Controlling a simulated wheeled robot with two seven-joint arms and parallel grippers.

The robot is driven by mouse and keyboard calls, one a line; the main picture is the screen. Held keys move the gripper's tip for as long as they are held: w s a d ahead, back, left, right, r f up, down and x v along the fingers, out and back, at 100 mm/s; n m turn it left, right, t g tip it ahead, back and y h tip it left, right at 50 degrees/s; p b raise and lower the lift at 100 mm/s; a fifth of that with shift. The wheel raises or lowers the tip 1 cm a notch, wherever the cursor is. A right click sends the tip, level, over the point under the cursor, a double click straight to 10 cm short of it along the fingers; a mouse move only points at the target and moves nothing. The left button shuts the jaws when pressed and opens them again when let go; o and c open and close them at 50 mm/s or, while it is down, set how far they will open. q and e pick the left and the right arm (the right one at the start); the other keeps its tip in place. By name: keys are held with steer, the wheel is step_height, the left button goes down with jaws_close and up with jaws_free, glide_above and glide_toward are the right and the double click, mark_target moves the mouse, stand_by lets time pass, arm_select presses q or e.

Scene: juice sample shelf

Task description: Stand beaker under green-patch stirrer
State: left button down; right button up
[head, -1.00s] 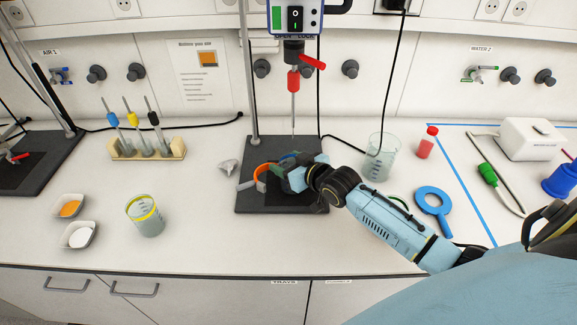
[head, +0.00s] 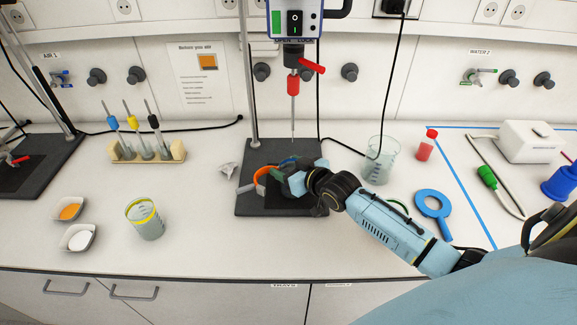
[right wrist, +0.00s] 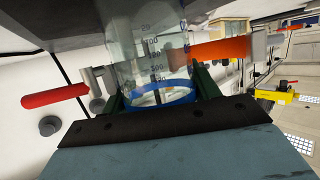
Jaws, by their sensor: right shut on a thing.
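The green-patch stirrer (head: 295,20) hangs at top centre in the head view, its thin shaft (head: 293,112) pointing down over a dark base plate (head: 250,203). My right gripper (head: 278,176) is over this plate, just below and a little left of the shaft tip. It is shut on a clear graduated beaker with a blue band (right wrist: 148,45), seen between the fingers in the right wrist view. In the head view the gripper mostly hides this beaker, so I cannot tell whether it touches the plate. My left gripper is out of view.
A yellow-banded beaker (head: 146,220) stands left and a clear beaker (head: 381,160) right. The front-centre bench is clear.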

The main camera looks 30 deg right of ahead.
steer(key=o, duration=1.3)
steer(key=shift+c, duration=0.2)
steer(key=shift+s, duration=0.1)
steer(key=v, duration=1.3)
steer(key=shift+p, duration=0.3)
steer(key=shift+s, duration=0.1)
